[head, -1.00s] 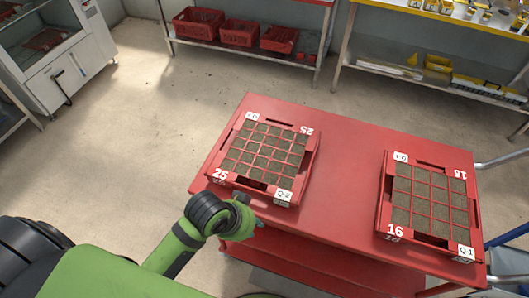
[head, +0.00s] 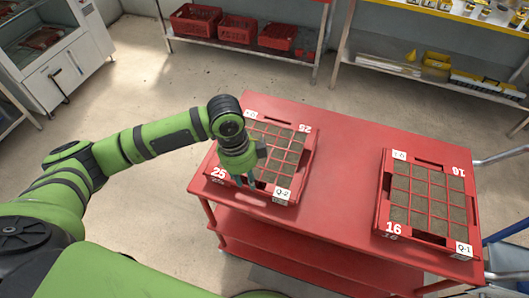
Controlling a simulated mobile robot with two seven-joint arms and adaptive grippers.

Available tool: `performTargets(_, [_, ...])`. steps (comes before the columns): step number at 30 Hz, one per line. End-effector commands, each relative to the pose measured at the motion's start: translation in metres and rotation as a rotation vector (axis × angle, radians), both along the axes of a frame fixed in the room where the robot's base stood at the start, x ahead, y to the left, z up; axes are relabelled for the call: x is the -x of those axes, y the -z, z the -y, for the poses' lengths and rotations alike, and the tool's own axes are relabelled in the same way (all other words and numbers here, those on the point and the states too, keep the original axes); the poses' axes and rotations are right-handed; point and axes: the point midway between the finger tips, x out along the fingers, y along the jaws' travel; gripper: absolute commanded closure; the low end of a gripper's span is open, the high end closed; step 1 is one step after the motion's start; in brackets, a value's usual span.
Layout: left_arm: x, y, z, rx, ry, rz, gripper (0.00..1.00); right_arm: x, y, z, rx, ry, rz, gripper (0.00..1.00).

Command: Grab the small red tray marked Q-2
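The small red tray marked Q-2 (head: 306,163) lies on the left part of the red cart top. It carries the number 25 and has soil-filled square cells. My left gripper (head: 245,182) points down over the tray's near-left part, by its near rim between the 25 and the Q-2 label. Its fingertips look a little apart, with nothing between them. I cannot tell whether they touch the rim. My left wrist hides the tray's left cells and part of its left side. My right gripper is not in view.
A second red tray, marked Q-1 and 16 (head: 383,205), lies on the right of the red cart (head: 340,190). Bare cart top separates the trays. Red crates (head: 237,28) stand on a shelf at the back. Open floor lies left of the cart.

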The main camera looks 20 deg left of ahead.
Motion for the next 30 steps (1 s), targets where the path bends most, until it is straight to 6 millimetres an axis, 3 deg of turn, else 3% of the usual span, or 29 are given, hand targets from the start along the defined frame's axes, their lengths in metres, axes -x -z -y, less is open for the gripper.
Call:
performTargets(8, [-0.002, 0.018, -0.004, -0.01, 0.009, -0.012, 0.73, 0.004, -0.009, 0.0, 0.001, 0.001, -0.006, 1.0])
performTargets(18, [-0.003, 0.064, -0.002, -0.01, 0.009, -0.01, 0.73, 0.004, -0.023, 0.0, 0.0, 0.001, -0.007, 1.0])
performTargets(26, [-0.004, 0.068, -0.002, -0.01, 0.01, -0.007, 0.73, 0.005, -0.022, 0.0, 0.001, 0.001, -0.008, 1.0])
performTargets(29, [-0.004, 0.068, -0.002, -0.01, 0.01, -0.007, 1.0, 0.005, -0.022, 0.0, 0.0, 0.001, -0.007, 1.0])
performTargets(30, [-0.004, 0.068, -0.002, -0.01, 0.01, -0.007, 1.0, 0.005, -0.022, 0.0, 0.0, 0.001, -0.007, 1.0])
